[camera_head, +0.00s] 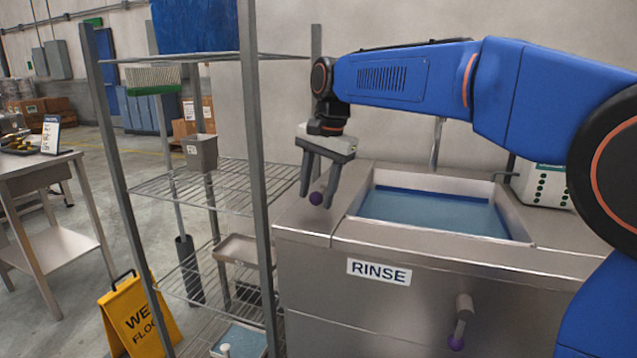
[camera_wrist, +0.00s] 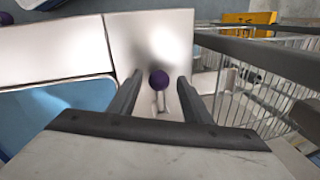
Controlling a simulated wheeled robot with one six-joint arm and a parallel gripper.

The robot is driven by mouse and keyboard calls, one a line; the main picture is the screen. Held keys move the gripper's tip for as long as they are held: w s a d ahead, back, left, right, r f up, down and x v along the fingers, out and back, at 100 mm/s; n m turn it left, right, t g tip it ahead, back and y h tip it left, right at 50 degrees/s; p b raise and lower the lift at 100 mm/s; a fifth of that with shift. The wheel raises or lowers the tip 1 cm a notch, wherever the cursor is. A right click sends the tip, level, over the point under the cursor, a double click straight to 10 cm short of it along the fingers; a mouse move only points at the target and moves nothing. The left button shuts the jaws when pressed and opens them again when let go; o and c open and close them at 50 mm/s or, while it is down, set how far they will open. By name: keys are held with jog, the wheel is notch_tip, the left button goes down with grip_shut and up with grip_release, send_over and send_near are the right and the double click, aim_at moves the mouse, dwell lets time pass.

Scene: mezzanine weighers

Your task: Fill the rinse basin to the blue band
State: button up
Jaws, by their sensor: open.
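The rinse basin (camera_head: 345,225) is set in a steel counter and carries a RINSE label (camera_head: 379,272). Blue water (camera_head: 430,212) lies in it, also seen in the wrist view (camera_wrist: 55,112). A dark blue band (camera_head: 430,193) runs along the inner back wall, showing above the water. Left of the basin, a purple ball knob (camera_head: 316,198) sits on a short metal stem. My gripper (camera_head: 318,204) is open over the knob. In the wrist view the knob (camera_wrist: 158,79) shows between the open fingers, with no clear contact. A second purple knob (camera_head: 456,342) hangs from a front fitting (camera_head: 464,306).
A wire shelf rack (camera_head: 245,190) stands close left of the counter, its post near my gripper. A yellow wet-floor sign (camera_head: 140,318) stands on the floor further left, beyond it a steel table (camera_head: 60,243). A white box with green dots (camera_head: 545,185) is right of the basin.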

notch_tip(320, 180, up, 17)
jog(key=s+d, duration=0.1)
jog(key=d, duration=0.1)
jog(key=shift+s+d, duration=0.4)
